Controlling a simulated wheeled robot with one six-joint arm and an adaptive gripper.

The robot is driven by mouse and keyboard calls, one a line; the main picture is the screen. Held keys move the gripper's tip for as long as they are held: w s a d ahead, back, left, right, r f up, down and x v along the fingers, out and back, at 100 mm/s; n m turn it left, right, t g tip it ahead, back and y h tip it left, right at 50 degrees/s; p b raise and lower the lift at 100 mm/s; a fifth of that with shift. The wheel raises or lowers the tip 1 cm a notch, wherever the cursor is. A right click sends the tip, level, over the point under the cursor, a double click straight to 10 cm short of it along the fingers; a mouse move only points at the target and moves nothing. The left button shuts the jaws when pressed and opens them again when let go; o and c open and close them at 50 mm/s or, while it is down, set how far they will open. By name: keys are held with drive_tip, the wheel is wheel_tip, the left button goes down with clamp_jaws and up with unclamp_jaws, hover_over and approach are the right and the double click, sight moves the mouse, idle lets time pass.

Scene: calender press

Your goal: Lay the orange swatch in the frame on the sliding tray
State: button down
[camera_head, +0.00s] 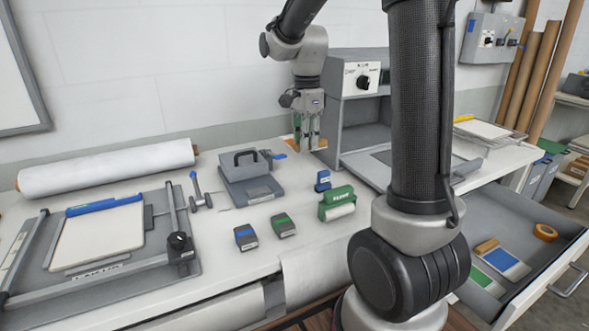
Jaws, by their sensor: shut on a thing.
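My gripper (306,138) hangs over the back of the bench, left of the grey press (355,125), fingers pointing down. It is shut on a thin orange piece, which looks like the orange swatch (321,143). The fingers hide much of it, and I cannot tell whether it touches anything below. A flat grey tray (362,168) reaches out of the press opening toward the front. My own arm covers its right part, and I cannot make out a frame on it.
A cutting board (100,235) and white roll (105,172) lie left. The open drawer (540,285) at right holds colored cards and orange tape.

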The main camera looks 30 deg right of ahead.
sight(305, 181)
wheel_tip(305, 181, down, 10)
drive_tip(key=shift+r, duration=0.25)
drive_tip(key=shift+f, duration=0.15)
drive_tip(key=c, duration=1.3)
unclamp_jaws()
